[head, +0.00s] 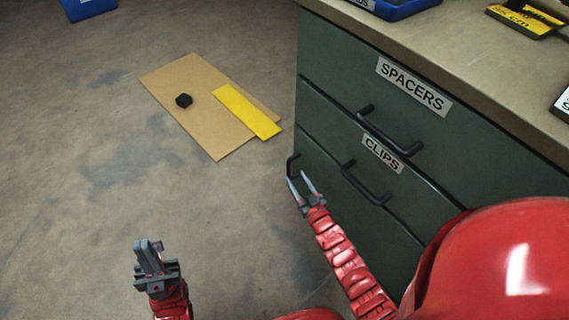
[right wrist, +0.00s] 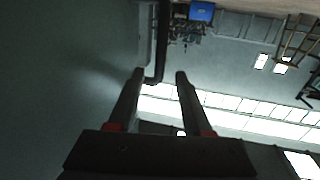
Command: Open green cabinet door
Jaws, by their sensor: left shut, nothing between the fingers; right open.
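The dark green cabinet (head: 340,65) stands at the right in the head view. It has a SPACERS drawer and a CLIPS drawer, both shut. A dark upright handle (head: 292,165) shows at its lower left edge; no open gap shows there. My right gripper (head: 303,185) is open, just beside this handle. In the right wrist view the handle (right wrist: 163,40) reaches down between the fingertips of my right gripper (right wrist: 160,74), nearer the left finger; contact cannot be told. My left gripper (head: 150,257) is shut and empty, away from the cabinet over the floor.
The SPACERS handle (head: 388,132) and CLIPS handle (head: 364,184) stick out near my right arm. A cardboard sheet (head: 205,120) with a black block (head: 183,100) and a yellow strip (head: 246,110) lies on the floor. The floor at the left is mostly clear.

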